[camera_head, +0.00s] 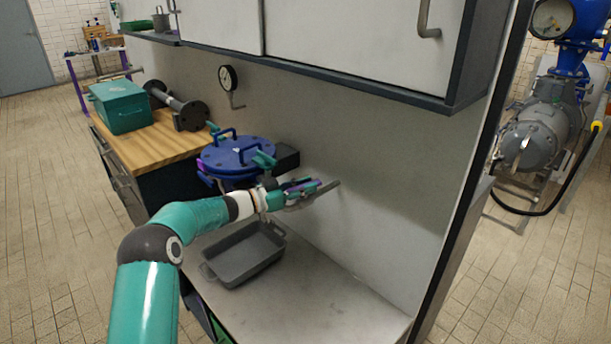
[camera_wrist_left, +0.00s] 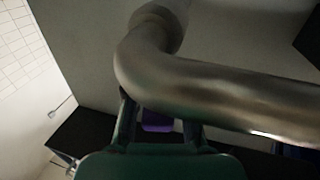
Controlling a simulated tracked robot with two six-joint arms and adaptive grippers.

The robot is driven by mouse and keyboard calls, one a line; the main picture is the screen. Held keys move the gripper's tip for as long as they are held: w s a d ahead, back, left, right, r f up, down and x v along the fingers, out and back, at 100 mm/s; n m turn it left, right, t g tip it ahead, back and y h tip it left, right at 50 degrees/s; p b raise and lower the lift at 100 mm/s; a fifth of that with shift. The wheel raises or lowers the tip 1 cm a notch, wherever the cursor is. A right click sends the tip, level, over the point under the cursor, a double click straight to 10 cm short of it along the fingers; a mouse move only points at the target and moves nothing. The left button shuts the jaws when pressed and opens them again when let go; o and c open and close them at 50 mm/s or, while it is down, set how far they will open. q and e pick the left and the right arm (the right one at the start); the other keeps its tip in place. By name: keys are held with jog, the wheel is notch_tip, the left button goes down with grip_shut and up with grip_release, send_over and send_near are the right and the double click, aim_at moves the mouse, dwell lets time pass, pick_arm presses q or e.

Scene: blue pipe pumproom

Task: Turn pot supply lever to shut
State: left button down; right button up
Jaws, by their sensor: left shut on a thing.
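The pot supply lever shows as a small purple piece (camera_head: 299,186) beside a bare metal pipe (camera_head: 325,195) at the back wall. My left gripper (camera_head: 308,189) reaches it from the left and is shut on it. In the left wrist view the purple lever (camera_wrist_left: 157,122) lies between the two dark fingers of the left gripper (camera_wrist_left: 159,112). The bent metal pipe (camera_wrist_left: 215,88) crosses close in front and hides part of the fingertips and lever. The pot (camera_head: 238,155), with a blue lid and teal clamps, stands left of and behind the gripper. My right gripper is not in view.
A grey tray (camera_head: 243,262) sits on the metal counter (camera_head: 315,300) below my left arm. A gauge (camera_head: 227,78) is on the wall, and a white cabinet (camera_head: 350,40) overhangs the counter. A teal box (camera_head: 120,106) and a dark flanged pipe (camera_head: 180,106) lie on the wooden top. The counter's front right is clear.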

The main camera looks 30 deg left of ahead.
pick_arm(q)
jog(key=c, duration=1)
grip_release()
